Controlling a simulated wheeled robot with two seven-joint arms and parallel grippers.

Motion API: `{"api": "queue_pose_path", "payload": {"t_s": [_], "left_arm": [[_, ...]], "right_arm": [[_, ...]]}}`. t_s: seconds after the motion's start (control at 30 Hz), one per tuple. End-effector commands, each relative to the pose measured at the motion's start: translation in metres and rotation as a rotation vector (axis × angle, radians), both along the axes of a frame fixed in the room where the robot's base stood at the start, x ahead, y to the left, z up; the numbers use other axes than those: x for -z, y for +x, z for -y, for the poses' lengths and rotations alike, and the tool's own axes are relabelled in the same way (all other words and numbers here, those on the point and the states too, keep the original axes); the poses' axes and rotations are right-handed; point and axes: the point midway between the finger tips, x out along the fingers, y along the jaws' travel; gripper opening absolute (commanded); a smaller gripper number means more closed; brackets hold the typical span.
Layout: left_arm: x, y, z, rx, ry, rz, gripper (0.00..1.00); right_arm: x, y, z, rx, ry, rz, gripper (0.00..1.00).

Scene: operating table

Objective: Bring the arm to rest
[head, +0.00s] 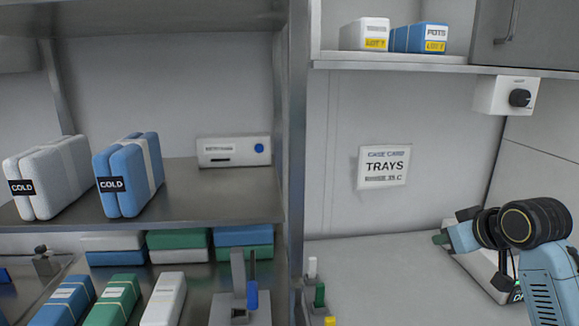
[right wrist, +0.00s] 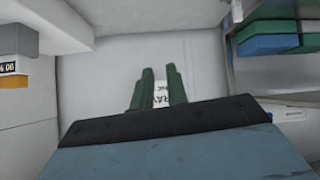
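My right arm comes in at the right of the head view, blue with black joints. Its gripper (head: 441,238) points left above the pale counter (head: 370,265). In the right wrist view the two green fingers (right wrist: 159,88) stand a little apart, with the wall card showing between them. Nothing is held between them. My left gripper and arm are not in view.
A white box (head: 508,287) on the counter is partly hidden behind my right arm. The TRAYS card (head: 384,167) hangs on the wall. White and blue COLD packs (head: 128,175) stand on the left shelf (head: 215,187). A metal post (head: 297,130) divides shelf and counter.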

Motion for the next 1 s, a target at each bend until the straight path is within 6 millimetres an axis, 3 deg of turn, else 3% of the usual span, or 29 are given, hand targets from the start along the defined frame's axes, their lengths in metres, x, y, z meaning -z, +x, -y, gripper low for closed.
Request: {"api": "queue_pose_path", "payload": {"t_s": [0.03, 0.2, 0.4, 0.6, 1.0], "left_arm": [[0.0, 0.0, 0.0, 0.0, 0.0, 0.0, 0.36], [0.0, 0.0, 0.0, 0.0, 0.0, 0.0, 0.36], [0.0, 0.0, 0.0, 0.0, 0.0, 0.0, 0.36], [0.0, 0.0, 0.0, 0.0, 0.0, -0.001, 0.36], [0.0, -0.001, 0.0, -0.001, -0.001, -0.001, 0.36]], "right_arm": [[0.036, -0.016, -0.012, -0.003, -0.01, -0.051, 0.15], [0.126, -0.078, -0.043, 0.003, -0.039, -0.184, 0.15], [0.201, -0.169, -0.074, 0.021, -0.053, -0.327, 0.15], [0.237, -0.249, -0.093, 0.052, -0.052, -0.436, 0.15], [0.254, -0.35, -0.108, 0.113, -0.046, -0.571, 0.15]]}}
